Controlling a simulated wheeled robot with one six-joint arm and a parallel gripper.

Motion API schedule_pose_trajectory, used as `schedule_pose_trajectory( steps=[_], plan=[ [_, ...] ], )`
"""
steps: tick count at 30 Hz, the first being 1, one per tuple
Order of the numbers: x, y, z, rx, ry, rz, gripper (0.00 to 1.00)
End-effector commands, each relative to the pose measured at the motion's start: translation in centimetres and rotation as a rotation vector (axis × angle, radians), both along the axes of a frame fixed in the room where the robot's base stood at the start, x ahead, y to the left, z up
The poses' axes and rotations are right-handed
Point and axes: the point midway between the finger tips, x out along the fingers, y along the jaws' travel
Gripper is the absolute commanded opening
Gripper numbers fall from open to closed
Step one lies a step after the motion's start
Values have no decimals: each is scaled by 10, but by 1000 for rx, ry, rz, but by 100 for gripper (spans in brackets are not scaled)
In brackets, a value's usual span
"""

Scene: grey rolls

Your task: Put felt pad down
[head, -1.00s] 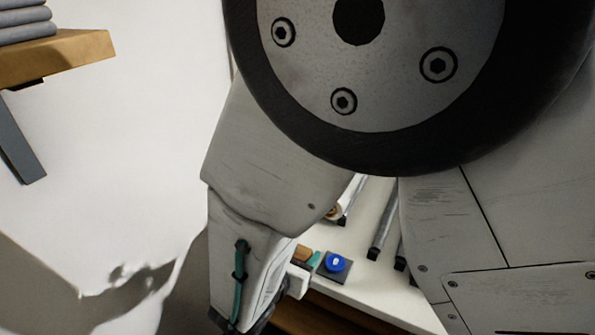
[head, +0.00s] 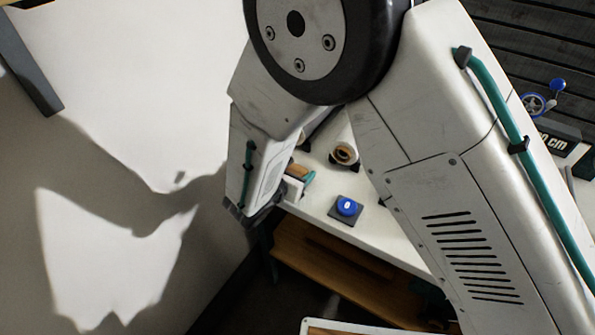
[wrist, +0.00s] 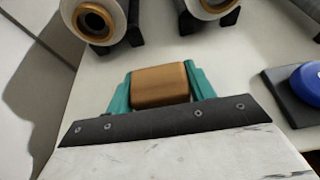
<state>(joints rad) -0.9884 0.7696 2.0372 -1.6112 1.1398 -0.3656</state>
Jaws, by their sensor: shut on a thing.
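The felt pad appears as a brown block (wrist: 161,86) between the two teal fingers of my gripper (wrist: 160,76) in the wrist view. The fingers are shut on its two sides. In the head view the pad (head: 298,171) shows small beside a teal finger of my gripper (head: 306,178), at the near left edge of the white table (head: 320,198). Whether the pad touches the tabletop or is held above it, I cannot tell. My arm hides part of the table.
A blue knob (head: 347,206) on a dark square plate (head: 345,213) sits right of the pad. Grey rolls with brown cores (wrist: 95,20) rest on dark supports beyond it. Bare tabletop shows between the pad and the plate. A wooden shelf (head: 340,268) lies below the tabletop.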

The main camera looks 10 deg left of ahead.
Motion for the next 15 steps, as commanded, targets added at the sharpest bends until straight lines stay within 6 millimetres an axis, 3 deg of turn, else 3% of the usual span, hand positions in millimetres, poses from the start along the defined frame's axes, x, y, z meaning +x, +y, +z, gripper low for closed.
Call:
schedule_pose_trajectory(
  steps=[7, 8, 10, 15],
  plan=[
    [0, 0, -2, -1, 0, 0, 31],
    [0, 0, -3, -1, 0, 0, 56],
    [0, 0, -2, 0, 0, 0, 75],
    [0, 0, -2, 0, 0, 0, 75]
  ],
)
